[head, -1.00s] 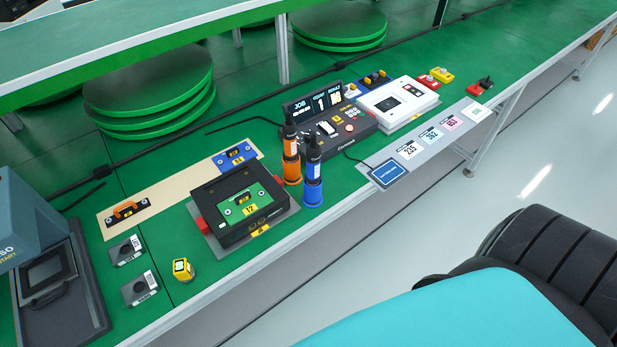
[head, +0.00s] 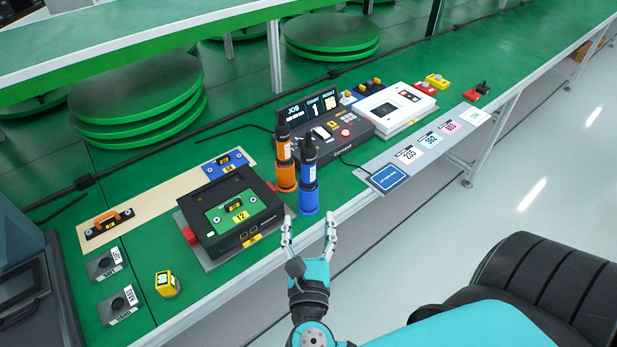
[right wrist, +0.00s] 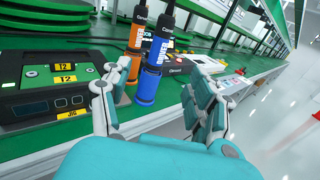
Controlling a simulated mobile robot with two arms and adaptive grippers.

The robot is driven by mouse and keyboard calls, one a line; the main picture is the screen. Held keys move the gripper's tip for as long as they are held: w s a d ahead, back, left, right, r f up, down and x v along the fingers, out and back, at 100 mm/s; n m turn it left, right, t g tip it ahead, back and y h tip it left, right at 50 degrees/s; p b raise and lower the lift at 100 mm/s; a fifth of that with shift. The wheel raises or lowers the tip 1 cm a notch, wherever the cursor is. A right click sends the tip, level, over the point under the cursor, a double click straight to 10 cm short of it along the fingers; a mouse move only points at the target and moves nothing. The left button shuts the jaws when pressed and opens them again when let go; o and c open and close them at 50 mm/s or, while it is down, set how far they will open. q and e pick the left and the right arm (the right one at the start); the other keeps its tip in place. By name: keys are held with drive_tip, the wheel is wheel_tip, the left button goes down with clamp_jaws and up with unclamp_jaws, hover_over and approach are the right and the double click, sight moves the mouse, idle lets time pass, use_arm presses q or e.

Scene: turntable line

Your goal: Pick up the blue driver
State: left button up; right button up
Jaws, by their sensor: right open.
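The blue driver (head: 308,178) stands upright in a blue holder near the front edge of the green bench in the head view. It also shows in the right wrist view (right wrist: 153,62), between and beyond my fingers. An orange driver (head: 284,160) stands upright close to its left; it shows in the right wrist view (right wrist: 134,55) too. My right gripper (head: 309,222) is open and empty, just in front of the bench edge and short of the blue driver, not touching it. My left gripper is not in view.
A black fixture box (head: 213,229) with a green plate sits left of the drivers. A black counter console (head: 345,143) stands behind them to the right. A blue-screened pad (head: 388,177) lies to the right on the front edge. A yellow block (head: 166,283) sits at front left.

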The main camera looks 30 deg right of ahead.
sight(308, 166)
drive_tip(key=x, duration=0.4)
drive_tip(key=p+x, duration=0.1)
drive_tip(key=x, duration=0.3)
drive_tip(key=p+x, duration=0.1)
drive_tip(key=x, duration=0.3)
drive_tip(key=shift+w+d+r, duration=0.1)
drive_tip(key=shift+r, duration=0.2)
drive_tip(key=p+x, duration=0.1)
drive_tip(key=x, duration=0.4)
drive_tip(key=shift+w+r+p, duration=0.1)
drive_tip(key=shift+r+p, duration=0.1)
drive_tip(key=shift+p, duration=0.15)
clamp_jaws()
drive_tip(key=shift+r, duration=0.1)
